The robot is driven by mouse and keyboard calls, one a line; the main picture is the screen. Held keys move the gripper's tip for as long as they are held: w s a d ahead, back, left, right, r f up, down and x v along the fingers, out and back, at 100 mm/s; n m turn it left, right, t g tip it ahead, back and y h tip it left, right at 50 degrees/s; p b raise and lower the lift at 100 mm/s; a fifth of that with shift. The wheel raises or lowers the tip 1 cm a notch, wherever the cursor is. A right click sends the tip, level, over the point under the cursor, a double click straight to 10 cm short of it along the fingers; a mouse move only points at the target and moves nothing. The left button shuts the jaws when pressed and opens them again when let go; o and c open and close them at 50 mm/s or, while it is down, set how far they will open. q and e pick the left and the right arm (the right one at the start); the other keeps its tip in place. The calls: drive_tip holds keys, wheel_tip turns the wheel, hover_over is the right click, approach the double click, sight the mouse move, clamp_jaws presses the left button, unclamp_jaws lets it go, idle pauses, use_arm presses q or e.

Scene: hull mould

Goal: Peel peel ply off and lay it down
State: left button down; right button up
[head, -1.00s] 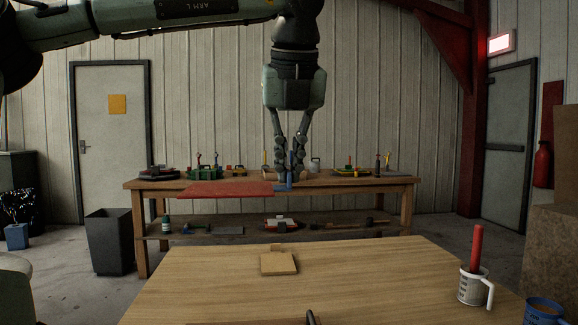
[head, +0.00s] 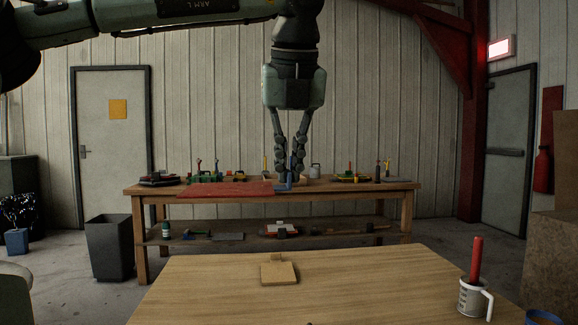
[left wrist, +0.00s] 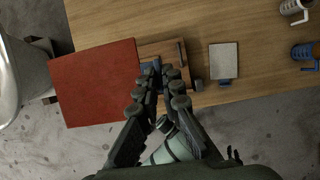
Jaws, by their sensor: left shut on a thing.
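My left gripper (head: 290,174) hangs in the air in the middle of the head view, its fingers shut on a small blue tab (head: 284,187). A flat red sheet (head: 225,189), seemingly the peel ply, extends left from the tab, roughly level and apart from the table. In the left wrist view the red sheet (left wrist: 97,83) spreads to the left of the fingers (left wrist: 158,68), partly over the table edge. A brown board (left wrist: 165,48) shows below and behind the fingers, partly hidden. My right gripper is not in view.
The near wooden table (head: 375,275) carries a tan block (head: 278,273) and a white jug (head: 473,298) holding a red stick. The left wrist view shows a pale panel (left wrist: 224,62) and a blue cup (left wrist: 302,52). A cluttered workbench (head: 405,187) stands behind.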

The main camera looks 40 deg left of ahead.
use_arm(q)
wheel_tip(320, 180, up, 3)
drive_tip(key=shift+f+p, duration=0.2)
drive_tip(key=shift+p, duration=0.55)
drive_tip(key=shift+r, duration=1)
drive_tip(key=shift+f, duration=0.1)
